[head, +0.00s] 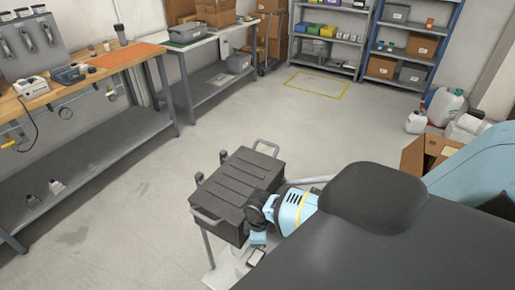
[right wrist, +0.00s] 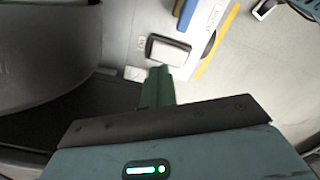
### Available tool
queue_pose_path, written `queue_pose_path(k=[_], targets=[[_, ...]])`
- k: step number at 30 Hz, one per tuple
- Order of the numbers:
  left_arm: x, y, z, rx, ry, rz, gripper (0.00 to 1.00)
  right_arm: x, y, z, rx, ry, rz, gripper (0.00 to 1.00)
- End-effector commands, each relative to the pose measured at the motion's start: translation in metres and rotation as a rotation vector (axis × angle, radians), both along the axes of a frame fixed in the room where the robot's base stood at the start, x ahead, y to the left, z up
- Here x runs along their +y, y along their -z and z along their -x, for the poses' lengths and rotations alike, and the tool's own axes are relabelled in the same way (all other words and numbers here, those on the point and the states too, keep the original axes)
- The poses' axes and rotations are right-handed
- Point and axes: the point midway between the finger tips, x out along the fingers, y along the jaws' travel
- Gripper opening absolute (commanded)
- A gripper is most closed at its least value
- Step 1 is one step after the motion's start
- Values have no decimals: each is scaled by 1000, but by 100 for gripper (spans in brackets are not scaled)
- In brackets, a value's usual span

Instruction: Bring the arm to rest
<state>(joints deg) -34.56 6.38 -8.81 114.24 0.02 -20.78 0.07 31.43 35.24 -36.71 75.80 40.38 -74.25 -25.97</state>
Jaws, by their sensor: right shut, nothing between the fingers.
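My right arm reaches in from the lower right in the head view, light blue with a black wrist joint. Its gripper (head: 256,256) hangs low, close beside a dark grey lidded case (head: 243,182); I cannot tell whether they touch. In the right wrist view the green fingers (right wrist: 157,88) are together with nothing held between them. Beyond them a pale surface carries a small grey-lidded item (right wrist: 168,50) and a blue item. My left gripper is not in view.
A workbench (head: 103,72) with an orange mat and tools stands at the left, and a second table (head: 205,42) behind it. Shelves (head: 333,38) line the back. An open cardboard box (head: 425,152) and white jugs (head: 443,106) stand at the right. The middle floor is clear.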

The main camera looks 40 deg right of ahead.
Motion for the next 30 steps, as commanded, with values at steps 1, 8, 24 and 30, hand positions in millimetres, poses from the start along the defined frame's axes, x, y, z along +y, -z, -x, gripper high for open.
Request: queue_pose_path(k=[1,8,24,30], targets=[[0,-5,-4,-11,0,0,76,0,-6,-2,-6,0,0,0],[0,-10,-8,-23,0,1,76,0,-10,-1,-3,0,0,0],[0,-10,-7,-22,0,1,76,5,-5,3,-7,0,-7,0],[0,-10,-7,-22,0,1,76,47,20,30,-75,19,-76,0]])
